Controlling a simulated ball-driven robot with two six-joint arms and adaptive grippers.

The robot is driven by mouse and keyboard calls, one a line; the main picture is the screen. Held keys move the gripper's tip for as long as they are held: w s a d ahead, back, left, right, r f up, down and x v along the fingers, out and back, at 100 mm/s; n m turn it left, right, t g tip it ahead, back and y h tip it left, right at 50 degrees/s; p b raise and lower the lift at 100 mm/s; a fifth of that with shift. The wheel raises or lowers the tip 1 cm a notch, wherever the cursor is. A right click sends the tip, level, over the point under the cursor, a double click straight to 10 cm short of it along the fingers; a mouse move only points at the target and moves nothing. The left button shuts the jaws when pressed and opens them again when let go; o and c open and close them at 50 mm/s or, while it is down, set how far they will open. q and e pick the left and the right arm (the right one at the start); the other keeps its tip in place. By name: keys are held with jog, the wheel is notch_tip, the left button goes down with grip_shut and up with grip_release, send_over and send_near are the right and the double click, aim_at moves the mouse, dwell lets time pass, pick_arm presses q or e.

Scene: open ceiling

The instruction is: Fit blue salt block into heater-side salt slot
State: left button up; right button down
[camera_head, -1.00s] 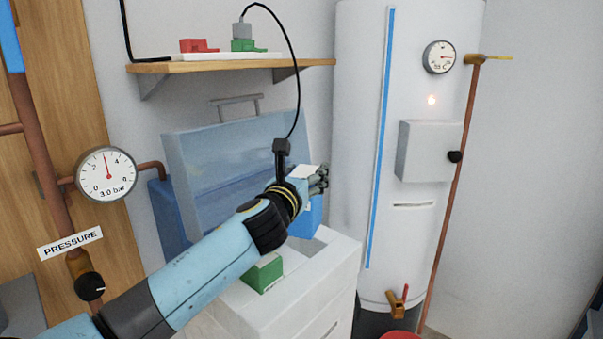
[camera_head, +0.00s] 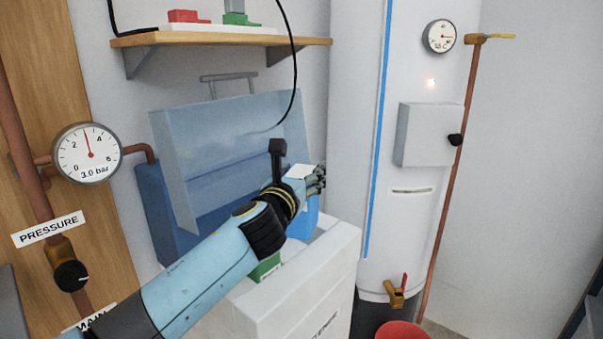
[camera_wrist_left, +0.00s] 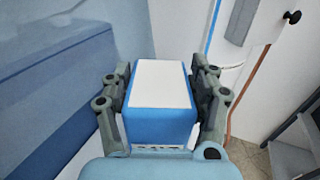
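My left gripper (camera_head: 312,181) is shut on the blue salt block (camera_head: 303,221), which has a white top. In the left wrist view, the fingers of the left gripper (camera_wrist_left: 163,95) lie along both sides of the blue block (camera_wrist_left: 160,124). The block hangs upright over the top of the white cabinet (camera_head: 300,298), at its heater side. It hides most of the grey slot area there, so I cannot tell whether its bottom is inside the slot. A green block (camera_head: 265,268) shows in the cabinet top beneath my forearm. My right gripper is out of view.
A raised translucent lid (camera_head: 235,135) stands behind the gripper. The tall white heater (camera_head: 350,120) is close on the right, with a red bucket (camera_head: 402,331) below. A wooden shelf (camera_head: 215,50) with red and green items is above; a pressure gauge (camera_head: 88,153) is left.

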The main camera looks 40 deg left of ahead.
pick_arm(q)
jog(key=o, duration=0.3)
jog(key=shift+o, duration=0.2)
jog(key=shift+r+p, duration=0.3)
jog(key=shift+r, duration=0.15)
jog(key=shift+s+d, duration=0.15)
jog(key=shift+s, duration=0.2)
jog(key=v, duration=1.1)
jog(key=shift+s, duration=0.15)
